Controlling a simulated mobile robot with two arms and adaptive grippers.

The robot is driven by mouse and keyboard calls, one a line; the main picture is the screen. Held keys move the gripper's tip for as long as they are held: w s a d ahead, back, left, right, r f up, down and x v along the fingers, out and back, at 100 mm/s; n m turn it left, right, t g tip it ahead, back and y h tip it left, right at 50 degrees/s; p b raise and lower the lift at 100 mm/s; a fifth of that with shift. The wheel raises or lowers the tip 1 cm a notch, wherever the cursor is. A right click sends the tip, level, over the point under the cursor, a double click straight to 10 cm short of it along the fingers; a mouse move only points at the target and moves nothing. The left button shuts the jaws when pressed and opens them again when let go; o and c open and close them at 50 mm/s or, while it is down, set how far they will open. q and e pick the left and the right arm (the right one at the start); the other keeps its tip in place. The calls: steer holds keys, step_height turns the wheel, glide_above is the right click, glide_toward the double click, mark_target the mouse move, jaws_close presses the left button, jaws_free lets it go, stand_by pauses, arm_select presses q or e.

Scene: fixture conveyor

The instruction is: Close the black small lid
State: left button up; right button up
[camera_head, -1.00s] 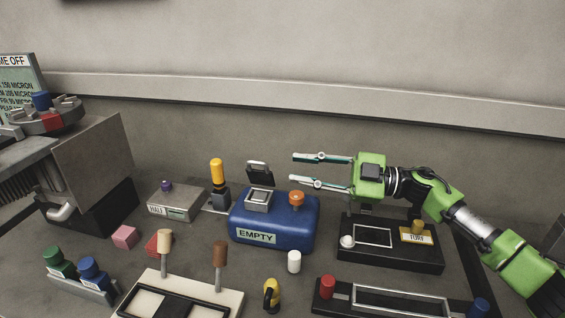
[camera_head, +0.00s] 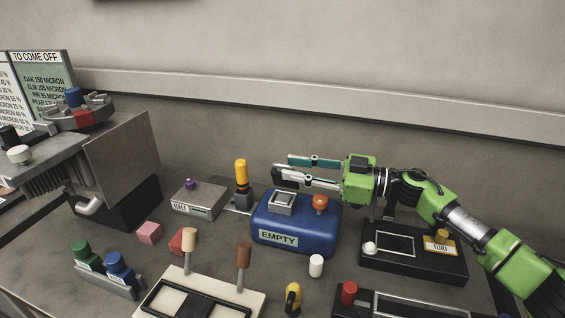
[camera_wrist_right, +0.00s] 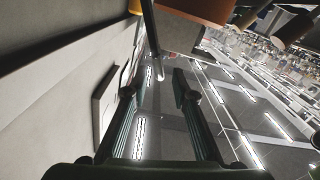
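The black small lid (camera_head: 284,181) stands raised at the back of the square grey-framed opening (camera_head: 282,201) on top of the blue box marked EMPTY (camera_head: 297,233). In the head view my right gripper (camera_head: 289,169) is at the lid, and its fingers overlap the lid in the picture. Whether they touch it, I cannot tell. The fingers are apart, with a gap between them; they also show apart in the right wrist view (camera_wrist_right: 152,88). I cannot make out the lid for sure in the wrist view. My left gripper is not in view.
An orange knob (camera_head: 320,204) stands on the blue box, below my right fingers in the head view. A yellow-topped handle (camera_head: 241,173) is left of the box. A black TURF tray (camera_head: 415,263) lies to the right, a white cylinder (camera_head: 316,266) in front.

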mark_target(282, 165)
steer(key=shift+x, duration=1.8)
jaws_close()
steer(key=shift+s+a, duration=0.1)
steer(key=shift+s, duration=0.1)
steer(key=shift+s+a+f+n+p, duration=0.25)
steer(key=shift+s+f+n+p, duration=0.25)
steer(key=shift+n, duration=0.4)
steer(key=shift+s+a+f+n, duration=0.2)
steer(key=shift+s+f+n, duration=0.4)
steer(key=shift+n, duration=0.25)
steer(key=shift+s+a+f+n, duration=0.2)
steer(key=shift+s+f+n, duration=0.35)
steer(key=shift+n, duration=0.35)
steer(key=shift+s+a+f+n, duration=0.2)
steer(key=shift+s+f+n, duration=0.25)
steer(key=shift+f+n, duration=0.3)
